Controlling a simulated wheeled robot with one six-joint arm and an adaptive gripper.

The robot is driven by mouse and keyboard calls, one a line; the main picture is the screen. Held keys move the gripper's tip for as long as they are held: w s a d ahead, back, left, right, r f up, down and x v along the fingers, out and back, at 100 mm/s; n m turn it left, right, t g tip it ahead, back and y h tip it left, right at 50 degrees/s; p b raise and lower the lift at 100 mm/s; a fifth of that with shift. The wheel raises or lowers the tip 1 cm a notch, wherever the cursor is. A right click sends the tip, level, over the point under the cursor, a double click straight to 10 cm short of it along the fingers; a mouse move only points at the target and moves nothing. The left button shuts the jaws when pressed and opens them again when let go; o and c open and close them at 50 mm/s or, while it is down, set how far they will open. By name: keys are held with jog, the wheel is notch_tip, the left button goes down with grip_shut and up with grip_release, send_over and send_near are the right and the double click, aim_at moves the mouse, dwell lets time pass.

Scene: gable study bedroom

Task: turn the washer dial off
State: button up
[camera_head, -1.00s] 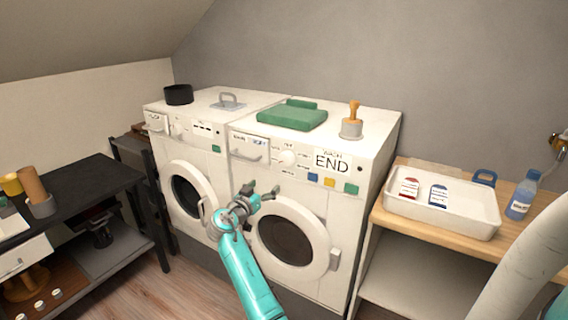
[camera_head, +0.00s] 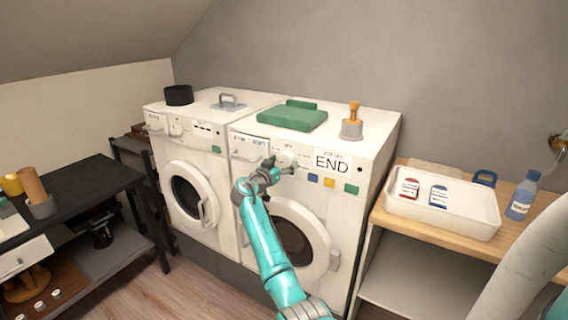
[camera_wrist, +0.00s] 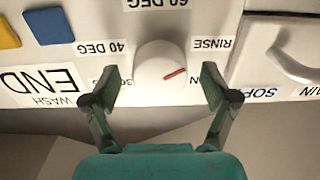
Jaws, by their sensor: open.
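The washer (camera_head: 345,215) is the right one of two white front-loading machines, with an END display on its panel. Its round white dial (camera_head: 287,158) is partly covered by my gripper (camera_head: 281,167) in the head view. In the wrist view the dial (camera_wrist: 160,65) has a red mark pointing right, just below the RINSE label. Labels 60 DEG and 40 DEG stand around it; lower labels are partly hidden by the fingers. My gripper (camera_wrist: 156,92) is open, with one finger either side of the dial and visible gaps. I cannot tell its depth from the panel.
Blue, yellow and green buttons (camera_head: 329,182) sit below the display. A drawer handle (camera_wrist: 292,55) is right of the dial in the wrist view. The left machine (camera_head: 190,150) stands close beside.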

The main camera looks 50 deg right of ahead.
jog(key=shift+d, duration=0.3)
jog(key=c, duration=1.2)
jog(key=shift+o, duration=0.2)
jog(key=shift+n, duration=0.3)
